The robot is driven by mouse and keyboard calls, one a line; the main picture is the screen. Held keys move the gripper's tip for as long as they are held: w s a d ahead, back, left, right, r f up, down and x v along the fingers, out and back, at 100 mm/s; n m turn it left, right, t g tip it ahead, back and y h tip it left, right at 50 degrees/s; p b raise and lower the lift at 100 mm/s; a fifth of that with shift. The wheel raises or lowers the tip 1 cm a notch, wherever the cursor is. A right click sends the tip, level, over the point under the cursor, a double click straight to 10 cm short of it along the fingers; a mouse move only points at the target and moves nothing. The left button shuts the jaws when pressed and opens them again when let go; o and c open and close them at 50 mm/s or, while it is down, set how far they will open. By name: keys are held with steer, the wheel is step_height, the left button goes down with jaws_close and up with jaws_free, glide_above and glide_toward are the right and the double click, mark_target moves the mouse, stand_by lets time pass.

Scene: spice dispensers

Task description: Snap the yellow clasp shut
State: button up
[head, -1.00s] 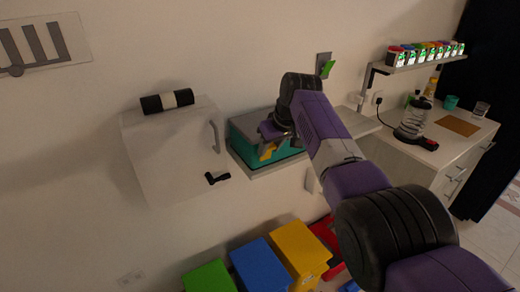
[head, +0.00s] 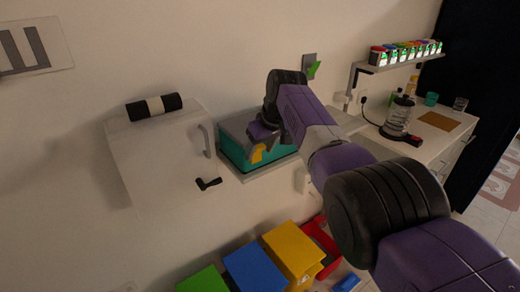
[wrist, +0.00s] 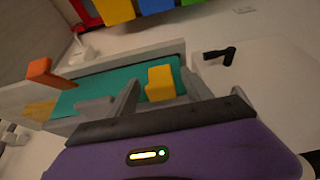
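A teal box (head: 233,150) with a grey lid sits on a wall shelf. Its yellow clasp (head: 257,153) is on the front face, partly behind my gripper (head: 265,138). In the wrist view the yellow clasp (wrist: 160,83) stands out against the teal side (wrist: 100,88). My gripper (wrist: 160,95) shows two grey fingers spread apart, with the clasp between them in the picture. I cannot tell whether the fingers touch the clasp, or whether the clasp is fully latched.
A white cabinet (head: 155,150) with a black crank (head: 208,184) is left of the box. Green, blue (head: 255,268) and yellow (head: 293,250) bins stand below. A counter with a blender (head: 398,118) and a shelf of spice jars (head: 405,52) are to the right.

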steer(key=shift+r, duration=0.15)
steer(key=b+v, duration=0.1)
steer(key=v, duration=0.6)
steer(key=shift+s+d+r, duration=0.15)
steer(key=shift+d+r, duration=0.05)
steer(key=shift+r, duration=0.05)
steer(key=shift+f, duration=0.1)
